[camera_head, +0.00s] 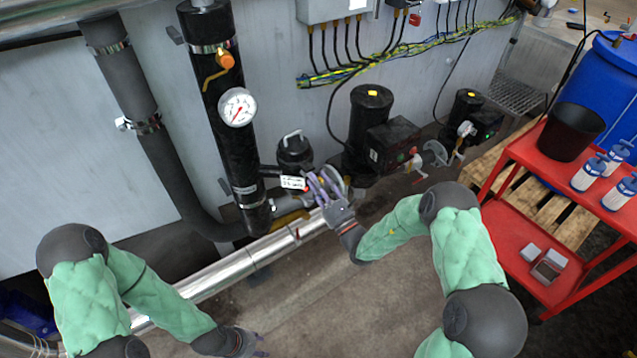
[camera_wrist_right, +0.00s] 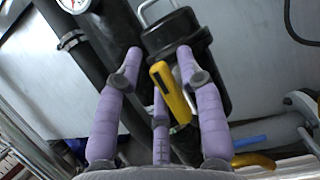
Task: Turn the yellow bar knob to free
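The yellow bar knob (camera_wrist_right: 171,92) shows in the right wrist view, standing tilted in front of a black canister with a metal handle. My right gripper (camera_wrist_right: 160,58) has its purple fingers spread, with the knob between them. The right finger looks close to the knob, but I cannot tell whether it touches. In the head view the right gripper (camera_head: 318,186) is at the pipework beside the small black canister (camera_head: 294,152), and I cannot make out the knob there. My left gripper (camera_head: 254,345) is low at the bottom edge, away from the pipes; its fingers are unclear.
A second yellow handle (camera_head: 290,219) lies below, beside the silver pipe (camera_head: 235,268). A thick black pipe with a gauge (camera_head: 237,107) stands to the left. Black pumps (camera_head: 371,113) are to the right. A red cart (camera_head: 522,160) with bottles stands at far right.

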